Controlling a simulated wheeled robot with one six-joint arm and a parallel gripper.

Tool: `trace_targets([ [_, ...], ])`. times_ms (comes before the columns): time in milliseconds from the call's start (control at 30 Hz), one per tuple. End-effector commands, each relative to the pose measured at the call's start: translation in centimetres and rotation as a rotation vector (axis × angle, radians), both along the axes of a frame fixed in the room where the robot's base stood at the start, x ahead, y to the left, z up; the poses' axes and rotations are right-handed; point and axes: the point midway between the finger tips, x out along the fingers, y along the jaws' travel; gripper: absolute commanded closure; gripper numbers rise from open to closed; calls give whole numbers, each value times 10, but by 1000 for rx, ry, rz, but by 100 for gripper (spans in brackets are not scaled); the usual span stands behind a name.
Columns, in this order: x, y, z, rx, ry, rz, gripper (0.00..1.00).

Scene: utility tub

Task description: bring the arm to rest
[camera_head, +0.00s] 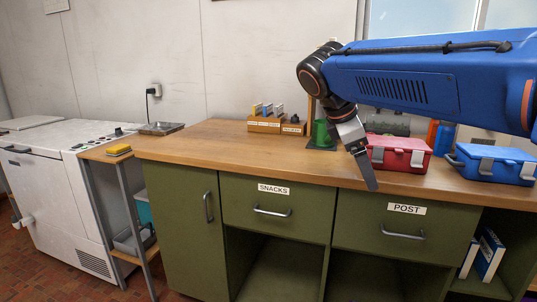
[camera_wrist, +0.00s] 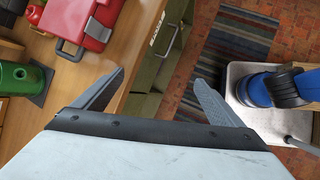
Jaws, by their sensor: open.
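Beyond the fingers the wrist view shows the cabinet front and the floor. The gripper looks apart from the worktop and the red case, though the exact gap is hard to tell.
A red case (camera_head: 398,152), a blue case (camera_head: 495,163) and a green cylinder (camera_head: 321,134) stand on the wooden worktop (camera_head: 215,145) near my gripper. A labelled wooden rack (camera_head: 265,125) stands behind. The worktop's left part is clear. A striped rug (camera_wrist: 232,57) lies on the brick floor.

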Motion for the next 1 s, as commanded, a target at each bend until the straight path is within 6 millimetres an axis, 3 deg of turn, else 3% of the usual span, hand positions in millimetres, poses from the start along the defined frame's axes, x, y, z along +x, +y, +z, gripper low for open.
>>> trace_targets([
  [33,-15,-12,-10,44,-28,-53,9],
  [200,-58,-36,-46,198,-123,-244,9],
  [433,-116,-56,-100,405,-245,-529,9],
  [800,-200,-63,-191,728,-429,-1037,9],
  [1000,-224,-61,-224,839,-491,-1229,9],
])
